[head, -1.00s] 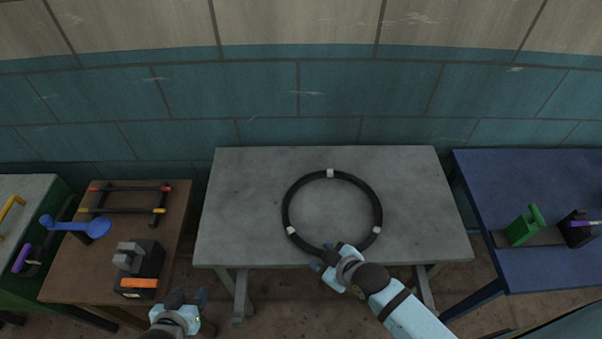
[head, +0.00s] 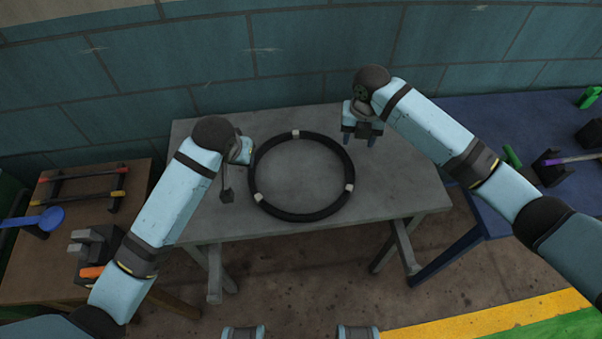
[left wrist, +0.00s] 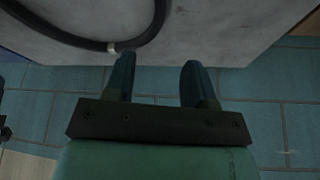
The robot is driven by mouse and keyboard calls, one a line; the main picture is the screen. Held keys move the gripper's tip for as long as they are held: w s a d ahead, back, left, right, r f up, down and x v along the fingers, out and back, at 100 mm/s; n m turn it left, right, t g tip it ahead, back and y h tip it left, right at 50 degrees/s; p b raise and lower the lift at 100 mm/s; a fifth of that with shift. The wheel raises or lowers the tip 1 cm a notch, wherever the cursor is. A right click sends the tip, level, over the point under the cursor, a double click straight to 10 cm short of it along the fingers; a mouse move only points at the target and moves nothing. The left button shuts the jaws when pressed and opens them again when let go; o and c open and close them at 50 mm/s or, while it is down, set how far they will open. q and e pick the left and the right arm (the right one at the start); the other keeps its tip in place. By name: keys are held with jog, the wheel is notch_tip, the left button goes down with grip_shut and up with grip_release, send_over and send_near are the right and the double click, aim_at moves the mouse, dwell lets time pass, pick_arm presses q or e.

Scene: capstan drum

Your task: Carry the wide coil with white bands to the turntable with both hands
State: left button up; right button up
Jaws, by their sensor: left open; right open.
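The wide black coil (head: 300,215) with white bands lies flat on the grey table. Its arc and one white band also show at the upper left of the left wrist view (left wrist: 90,43). My left gripper (head: 228,190) is just left of the coil, over the table, apart from it. Its two fingers stand apart and empty in the left wrist view (left wrist: 157,78). My right gripper (head: 359,138) is open and empty, pointing down beside the coil's back right side. I cannot make out a turntable in these views.
The grey table (head: 400,195) is otherwise bare. A brown table (head: 40,275) at left holds a rack (head: 80,174), a blue tool (head: 45,217) and a dark block with an orange part. A blue table (head: 480,250) at right holds small green and dark objects. A yellow floor stripe (head: 490,316) runs at lower right.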

aim_at(251, 170)
pick_arm(q)
jog(key=x, duration=1.3)
jog(key=shift+w+d+f, duration=0.1)
jog(key=shift+w+f, duration=0.05)
jog(key=shift+f, duration=0.25)
pick_arm(e)
notch_tip(251, 170, down, 14)
jog(key=shift+r, duration=0.1)
pick_arm(q)
grip_shut()
pick_arm(e)
grip_shut()
jog(key=shift+d, duration=0.15)
jog(key=shift+w+r, duration=0.1)
